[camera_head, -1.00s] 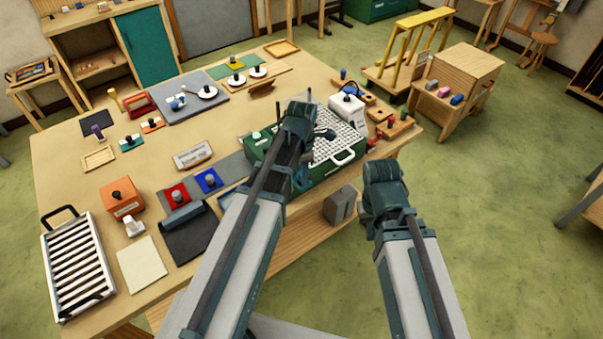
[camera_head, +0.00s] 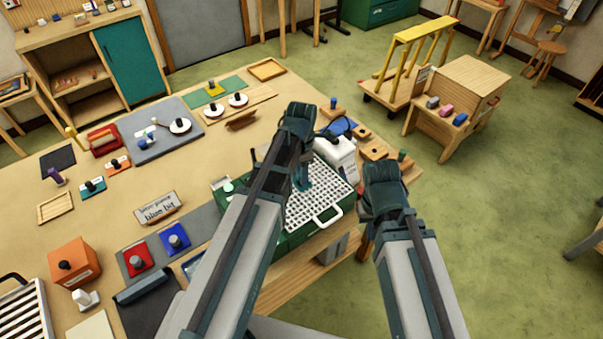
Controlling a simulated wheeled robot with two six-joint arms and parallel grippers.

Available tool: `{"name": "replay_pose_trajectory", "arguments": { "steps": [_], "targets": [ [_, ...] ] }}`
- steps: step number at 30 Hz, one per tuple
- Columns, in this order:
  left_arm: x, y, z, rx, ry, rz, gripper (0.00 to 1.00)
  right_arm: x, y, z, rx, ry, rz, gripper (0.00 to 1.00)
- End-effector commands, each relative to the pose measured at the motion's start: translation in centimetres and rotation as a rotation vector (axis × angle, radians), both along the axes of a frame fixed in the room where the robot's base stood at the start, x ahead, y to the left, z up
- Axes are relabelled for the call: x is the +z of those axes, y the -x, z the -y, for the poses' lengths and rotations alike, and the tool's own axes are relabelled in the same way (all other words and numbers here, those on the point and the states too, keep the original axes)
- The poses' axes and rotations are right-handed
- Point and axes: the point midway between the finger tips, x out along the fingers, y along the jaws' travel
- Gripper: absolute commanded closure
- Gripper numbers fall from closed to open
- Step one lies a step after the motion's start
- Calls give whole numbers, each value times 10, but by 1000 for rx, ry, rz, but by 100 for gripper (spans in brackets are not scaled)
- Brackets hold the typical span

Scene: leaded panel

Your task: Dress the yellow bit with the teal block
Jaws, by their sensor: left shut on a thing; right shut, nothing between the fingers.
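My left gripper (camera_head: 303,180) points down over the white grid of a green-sided machine (camera_head: 278,240). It is shut on a small teal thing, mostly hidden by my arm; I cannot tell its full shape. A teal plate with a dark knob (camera_head: 93,187) lies at the table's left.
A white bottle-like container (camera_head: 341,160) stands close to my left gripper. Red (camera_head: 138,260) and blue (camera_head: 174,239) blocks with knobs, an orange box (camera_head: 74,263) and a sign reading "blue bit" (camera_head: 158,208) stand leftward. Wooden holders (camera_head: 375,152) line the right edge.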

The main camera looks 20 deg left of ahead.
Motion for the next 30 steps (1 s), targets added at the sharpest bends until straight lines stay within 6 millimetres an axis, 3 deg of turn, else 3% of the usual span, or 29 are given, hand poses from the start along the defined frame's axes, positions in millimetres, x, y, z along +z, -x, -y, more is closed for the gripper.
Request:
{"name": "replay_pose_trajectory", "arguments": {
  "steps": [19,30],
  "targets": [
    [0,0,0,0,1,-2,100,0,0,0,0,0,0,100],
    [-24,0,0,0,1,-1,100,-24,0,0,0,0,1,100]
  ]
}}
